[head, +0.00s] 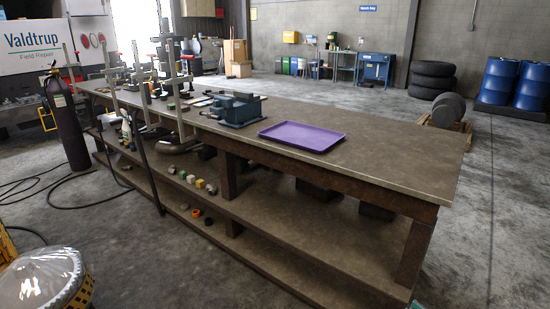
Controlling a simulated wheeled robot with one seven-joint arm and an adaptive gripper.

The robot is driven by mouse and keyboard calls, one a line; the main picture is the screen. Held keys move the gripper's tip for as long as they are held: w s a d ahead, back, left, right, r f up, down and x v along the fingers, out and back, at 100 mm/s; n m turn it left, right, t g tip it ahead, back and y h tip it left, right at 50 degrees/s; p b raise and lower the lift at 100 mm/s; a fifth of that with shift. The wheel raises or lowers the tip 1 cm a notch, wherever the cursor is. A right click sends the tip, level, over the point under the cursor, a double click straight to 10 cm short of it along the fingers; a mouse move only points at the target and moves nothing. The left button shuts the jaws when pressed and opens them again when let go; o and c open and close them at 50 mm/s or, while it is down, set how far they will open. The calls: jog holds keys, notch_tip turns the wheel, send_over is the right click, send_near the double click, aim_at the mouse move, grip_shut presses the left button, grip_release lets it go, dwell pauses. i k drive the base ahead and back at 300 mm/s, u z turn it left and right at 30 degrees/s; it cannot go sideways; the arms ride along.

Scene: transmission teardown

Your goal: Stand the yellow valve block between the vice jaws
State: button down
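A blue vice (233,109) sits on the long workbench (380,147), left of the purple tray. It is too small to tell how far apart its jaws are or whether anything is between them. A small yellowish block (200,184) rests on the lower shelf (255,235) in a row of several small blocks of other colours. It looks like the yellow valve block, but its shape is hard to make out. My gripper is not in view.
A purple tray (302,136) lies on the bench, which is bare to its right. Upright metal posts (177,85) and clutter fill the bench's left part. A dark gas cylinder (67,120) and hoses stand at left.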

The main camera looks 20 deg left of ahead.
aim_at(236, 104)
jog(key=k, duration=0.6)
jog(key=u, duration=0.8)
jog(key=i, duration=0.65)
jog(key=u, duration=0.75)
jog(key=i, duration=0.95)
jog(key=z, duration=0.25)
